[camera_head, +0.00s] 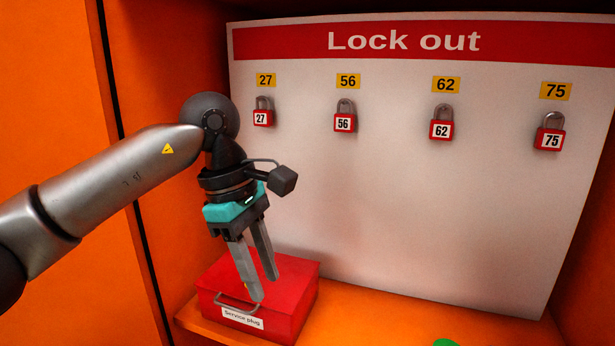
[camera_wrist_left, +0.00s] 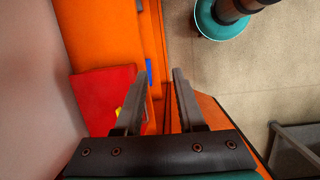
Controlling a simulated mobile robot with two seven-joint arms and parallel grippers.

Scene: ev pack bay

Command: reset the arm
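My left arm comes in from the left of the head view. Its gripper (camera_head: 264,288) points down in front of the red service plug box (camera_head: 270,275), covering part of its lid. I cannot tell whether the fingers touch the box. In the left wrist view the two fingers (camera_wrist_left: 160,74) stand apart with nothing between them, and the red box (camera_wrist_left: 88,92) is left of them. My right gripper is in neither view.
A white lock-out board (camera_head: 420,200) carries red padlocks 27 (camera_head: 262,118), 56 (camera_head: 344,122), 62 (camera_head: 441,129) and 75 (camera_head: 549,139). The orange shelf (camera_head: 370,310) right of the box looks mostly clear. A green thing (camera_head: 446,342) shows at the bottom edge.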

